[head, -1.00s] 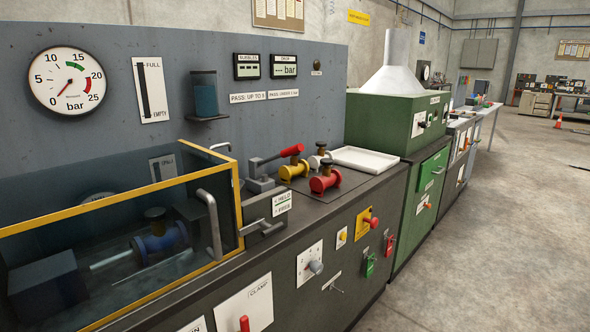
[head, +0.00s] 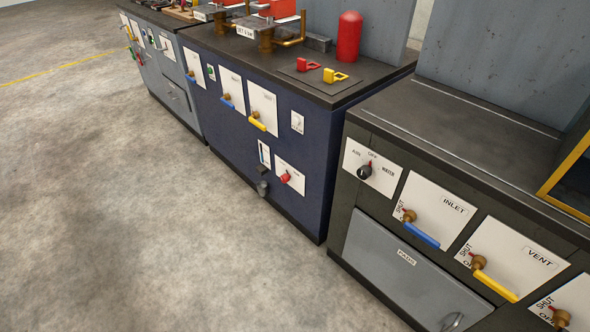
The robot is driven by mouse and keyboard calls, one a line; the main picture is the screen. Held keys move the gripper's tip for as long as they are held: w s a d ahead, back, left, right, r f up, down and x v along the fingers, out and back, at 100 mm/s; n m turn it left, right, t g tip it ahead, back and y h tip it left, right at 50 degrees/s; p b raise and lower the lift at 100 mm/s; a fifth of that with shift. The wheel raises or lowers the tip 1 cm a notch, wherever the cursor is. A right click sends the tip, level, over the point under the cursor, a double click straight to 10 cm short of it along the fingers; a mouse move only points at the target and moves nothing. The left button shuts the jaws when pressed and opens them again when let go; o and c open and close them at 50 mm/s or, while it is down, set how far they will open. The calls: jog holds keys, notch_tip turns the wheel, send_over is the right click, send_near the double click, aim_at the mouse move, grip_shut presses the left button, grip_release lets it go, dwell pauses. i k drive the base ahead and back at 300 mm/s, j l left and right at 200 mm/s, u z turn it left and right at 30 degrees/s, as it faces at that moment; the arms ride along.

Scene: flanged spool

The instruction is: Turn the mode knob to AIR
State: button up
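The mode knob (head: 365,172) is a round black knob on a white plate (head: 384,184) at the left end of the dark bench front. The plate is marked AIR at left, OFF at top and WATER at right. The knob's pointer is too small to read surely. My gripper is not in view.
Right of the plate are the INLET valve with a blue lever (head: 421,235) and the VENT valve with a yellow lever (head: 496,285). A grey PADS drawer (head: 400,262) is below. A blue cabinet (head: 290,190) stands to the left. Concrete floor (head: 130,200) in front is clear.

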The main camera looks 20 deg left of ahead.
aim_at(364, 171)
jog(key=u, duration=0.55)
jog(key=i+u, duration=0.25)
jog(key=i, duration=0.3)
jog(key=i+l+u, duration=0.2)
jog(key=i, duration=0.3)
